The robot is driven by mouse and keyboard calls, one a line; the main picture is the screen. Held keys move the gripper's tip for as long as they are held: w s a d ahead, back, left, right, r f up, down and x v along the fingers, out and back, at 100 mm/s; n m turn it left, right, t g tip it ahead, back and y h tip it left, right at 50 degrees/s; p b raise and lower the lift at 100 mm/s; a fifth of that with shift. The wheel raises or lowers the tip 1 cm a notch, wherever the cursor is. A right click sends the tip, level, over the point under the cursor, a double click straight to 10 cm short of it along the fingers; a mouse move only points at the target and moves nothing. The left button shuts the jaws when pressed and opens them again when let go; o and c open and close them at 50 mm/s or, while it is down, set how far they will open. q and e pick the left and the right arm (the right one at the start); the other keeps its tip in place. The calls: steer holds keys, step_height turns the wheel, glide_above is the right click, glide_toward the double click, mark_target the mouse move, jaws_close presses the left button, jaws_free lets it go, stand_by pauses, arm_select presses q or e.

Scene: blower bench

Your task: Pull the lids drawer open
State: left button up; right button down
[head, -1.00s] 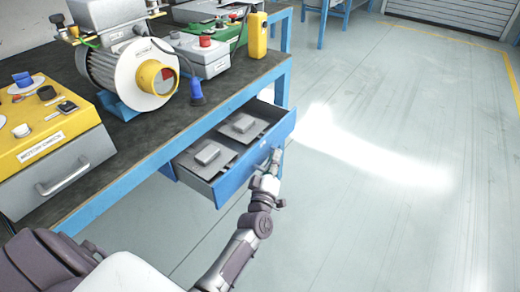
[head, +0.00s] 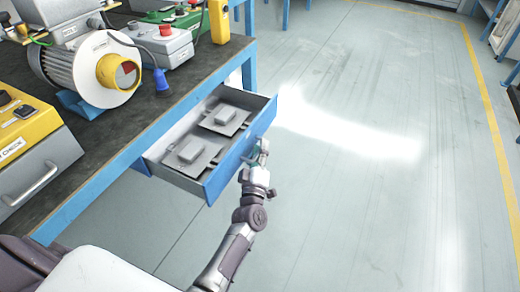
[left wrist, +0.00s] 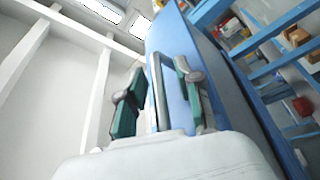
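The lids drawer (head: 212,182) hangs well out of the blue bench, on its right side in the head view. Two grey lids (head: 190,151) lie flat inside it. My left gripper (head: 257,155) is at the drawer's blue front, small in the head view. My right gripper is not in view.
The bench top (head: 165,112) carries a grey motor blower (head: 90,68) with a yellow outlet, a yellow control box (head: 22,125), a grey box with a red button (head: 160,45) and a yellow handheld unit (head: 219,22). The floor right of the drawer is clear.

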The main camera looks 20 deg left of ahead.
arm_select(q)
steer(key=shift+s, duration=0.2)
steer(key=v, duration=1.1)
steer(key=shift+s, duration=0.3)
steer(key=shift+d, duration=0.1)
